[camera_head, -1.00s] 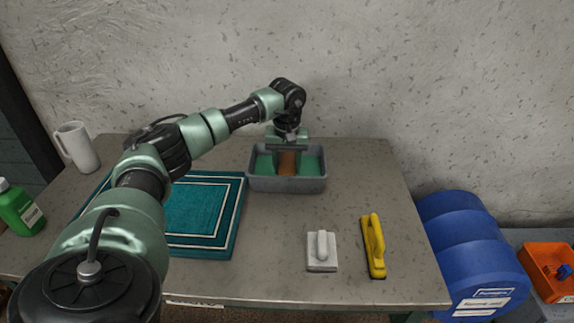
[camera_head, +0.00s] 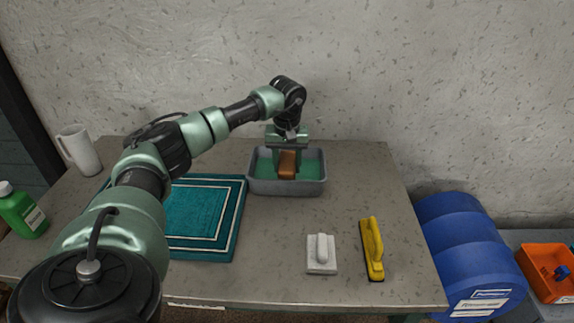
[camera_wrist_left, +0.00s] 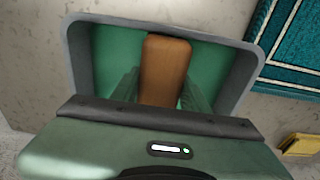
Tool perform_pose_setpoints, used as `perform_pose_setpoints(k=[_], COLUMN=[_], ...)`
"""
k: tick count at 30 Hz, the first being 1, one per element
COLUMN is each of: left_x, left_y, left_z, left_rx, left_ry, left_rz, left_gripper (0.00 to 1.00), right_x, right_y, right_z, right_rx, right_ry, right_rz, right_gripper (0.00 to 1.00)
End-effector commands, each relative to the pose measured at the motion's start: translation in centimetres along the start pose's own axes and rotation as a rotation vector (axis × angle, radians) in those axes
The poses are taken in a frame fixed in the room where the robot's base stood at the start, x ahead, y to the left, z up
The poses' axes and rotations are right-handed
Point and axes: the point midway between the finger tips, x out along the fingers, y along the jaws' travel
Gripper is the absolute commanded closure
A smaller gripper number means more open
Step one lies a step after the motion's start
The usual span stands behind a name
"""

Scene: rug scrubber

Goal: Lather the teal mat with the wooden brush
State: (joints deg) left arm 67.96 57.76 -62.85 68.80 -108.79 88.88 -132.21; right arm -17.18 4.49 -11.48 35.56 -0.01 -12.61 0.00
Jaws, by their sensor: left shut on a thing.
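The wooden brush (camera_head: 287,163) is brown and stands in the grey tub (camera_head: 262,184), which has green liquid in it. My left gripper (camera_head: 288,156) is shut on the brush, inside the tub. In the left wrist view the brush (camera_wrist_left: 166,70) lies between the two fingers, with the tub's rim (camera_wrist_left: 150,22) around it. The brush's underside is hidden. The teal mat (camera_head: 200,215) with pale border lines lies flat on the table, left of the tub and partly behind my arm. A corner of the mat also shows in the left wrist view (camera_wrist_left: 298,45). My right gripper is not in view.
A white-grey block with a handle (camera_head: 321,254) and a yellow-handled brush (camera_head: 372,248) lie on the table (camera_head: 290,220) at front right. A white mug (camera_head: 78,150) and a green bottle (camera_head: 22,210) stand at left.

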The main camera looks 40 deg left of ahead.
Motion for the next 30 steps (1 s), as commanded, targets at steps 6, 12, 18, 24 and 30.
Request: perform_pose_setpoints(k=[6, 12, 18, 24, 30], left_x=[-3.4, -5.8, -8.0, -8.1, -8.0], left_y=[0.0, 0.0, 0.0, 0.0, 0.0], left_z=[-0.5, -0.8, -1.0, -1.0, -1.0], left_rx=[-0.001, -0.001, -0.001, -0.001, -0.001], left_ry=[0.003, 0.004, 0.003, 0.003, 0.003], left_rz=[0.001, 0.002, 0.002, 0.001, 0.001], left_gripper=[1.0, 1.0, 1.0, 1.0, 1.0], right_x=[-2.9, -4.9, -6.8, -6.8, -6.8], right_y=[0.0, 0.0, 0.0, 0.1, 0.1], right_z=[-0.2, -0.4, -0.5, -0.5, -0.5], right_rx=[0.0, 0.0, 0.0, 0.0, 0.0], right_ry=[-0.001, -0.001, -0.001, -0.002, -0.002], right_rz=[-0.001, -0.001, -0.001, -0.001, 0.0], right_gripper=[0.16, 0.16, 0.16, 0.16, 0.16])
